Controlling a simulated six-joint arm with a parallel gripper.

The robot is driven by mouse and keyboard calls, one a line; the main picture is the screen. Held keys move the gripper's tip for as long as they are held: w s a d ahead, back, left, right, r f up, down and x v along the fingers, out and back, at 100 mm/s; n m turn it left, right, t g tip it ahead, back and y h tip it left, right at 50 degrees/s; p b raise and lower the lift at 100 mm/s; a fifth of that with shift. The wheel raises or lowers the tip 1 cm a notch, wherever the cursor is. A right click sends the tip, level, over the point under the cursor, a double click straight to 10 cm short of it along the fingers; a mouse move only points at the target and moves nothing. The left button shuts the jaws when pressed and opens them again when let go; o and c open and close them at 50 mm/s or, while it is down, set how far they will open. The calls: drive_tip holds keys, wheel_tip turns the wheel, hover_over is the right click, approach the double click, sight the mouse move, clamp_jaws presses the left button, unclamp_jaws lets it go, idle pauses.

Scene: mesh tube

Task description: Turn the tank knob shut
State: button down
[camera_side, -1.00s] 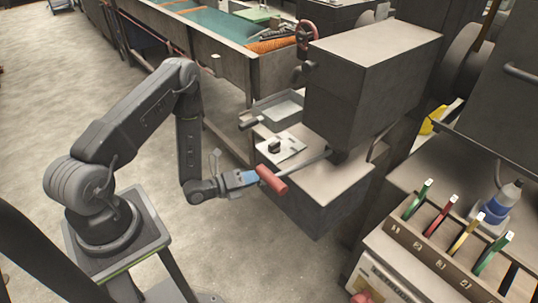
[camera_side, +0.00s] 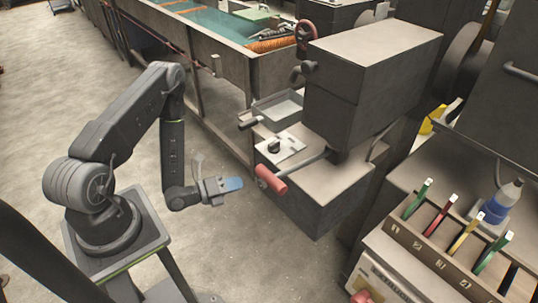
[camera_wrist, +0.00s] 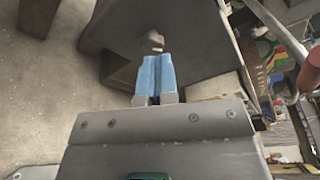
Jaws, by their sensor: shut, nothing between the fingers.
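My gripper (camera_side: 234,184) is shut and empty, its blue fingertips pressed together, in the air left of the red-handled lever (camera_side: 271,180) and apart from it. In the wrist view the blue fingers (camera_wrist: 154,75) also show closed. A water tank (camera_side: 200,48) with teal liquid stands at the back. A small grey fitting (camera_side: 215,66) sits on its near side wall; I cannot tell whether it is the tank knob or how it is turned. A red handwheel (camera_side: 306,33) stands by the tank's right end. A pale, blurred knob-like part (camera_wrist: 152,41) shows just beyond the fingers.
A dark machine (camera_side: 365,85) stands right of my arm, with a shallow tray (camera_side: 280,108) and a black knob on a white plate (camera_side: 275,146). A rack of coloured-handled tools (camera_side: 440,240) is at lower right. The floor (camera_side: 60,95) to the left is clear.

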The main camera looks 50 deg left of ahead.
sight(264, 183)
drive_tip(key=w+f, duration=0.2)
drive_tip(key=w, duration=0.4)
drive_tip(key=shift+a+f, duration=0.2)
drive_tip(key=shift+a, duration=0.25)
idle(0.4)
